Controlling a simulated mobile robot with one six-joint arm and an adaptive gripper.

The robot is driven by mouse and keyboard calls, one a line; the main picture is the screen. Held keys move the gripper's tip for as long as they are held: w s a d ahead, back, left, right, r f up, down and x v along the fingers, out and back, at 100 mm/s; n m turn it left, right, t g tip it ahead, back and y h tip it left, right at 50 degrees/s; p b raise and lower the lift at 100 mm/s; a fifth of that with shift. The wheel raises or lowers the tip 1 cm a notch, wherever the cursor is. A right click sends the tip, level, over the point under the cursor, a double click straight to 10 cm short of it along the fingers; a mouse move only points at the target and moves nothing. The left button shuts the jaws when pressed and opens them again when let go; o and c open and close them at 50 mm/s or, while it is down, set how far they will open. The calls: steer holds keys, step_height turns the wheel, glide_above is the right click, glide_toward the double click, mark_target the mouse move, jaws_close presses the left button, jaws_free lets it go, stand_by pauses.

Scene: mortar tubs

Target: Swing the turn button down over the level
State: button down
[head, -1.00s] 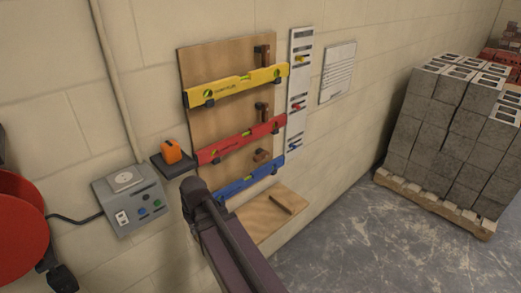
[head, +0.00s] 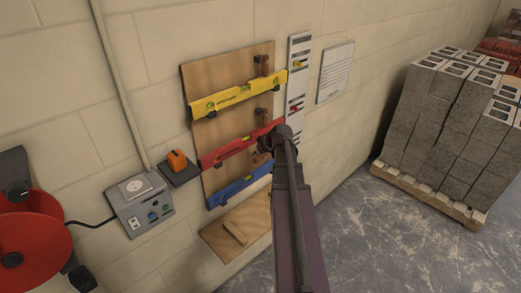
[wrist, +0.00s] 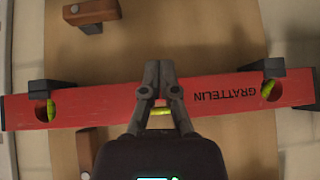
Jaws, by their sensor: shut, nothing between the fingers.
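Three levels hang on a plywood board (head: 229,62): yellow (head: 237,96), red (head: 222,153) and blue (head: 240,186). Brown turn buttons show above the yellow (head: 262,66) and red (head: 260,115) levels, both roughly upright. The one above the blue level is mostly hidden by my arm in the head view. In the wrist view, inverted, the red level (wrist: 95,104) spans the picture; a turn button (wrist: 92,12) lies nearly sideways at upper left, another (wrist: 87,150) at lower left. My gripper (wrist: 158,68) is shut and empty, in front of the red level, apart from both buttons.
A white slotted strip (head: 299,60) and a notice (head: 336,72) are on the wall right of the board. An orange tool (head: 177,160) and a grey switch box (head: 140,203) are at left. A wooden ledge (head: 255,215) is below; a block pallet (head: 430,195) stands right.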

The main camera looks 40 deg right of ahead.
steer(key=s+d+r+t+p, duration=0.1)
steer(key=d+r, duration=0.2)
steer(key=d, duration=0.4)
steer(key=shift+h, duration=0.4)
steer(key=b, duration=0.7)
glide_above(261, 158)
steer(key=f, duration=0.7)
steer(key=shift+a+f, duration=0.15)
steer(key=shift+a, duration=0.1)
steer(key=shift+f+b, duration=1.85)
steer(key=shift+b, duration=0.1)
steer(key=shift+d, duration=0.2)
steer(key=shift+a, duration=0.15)
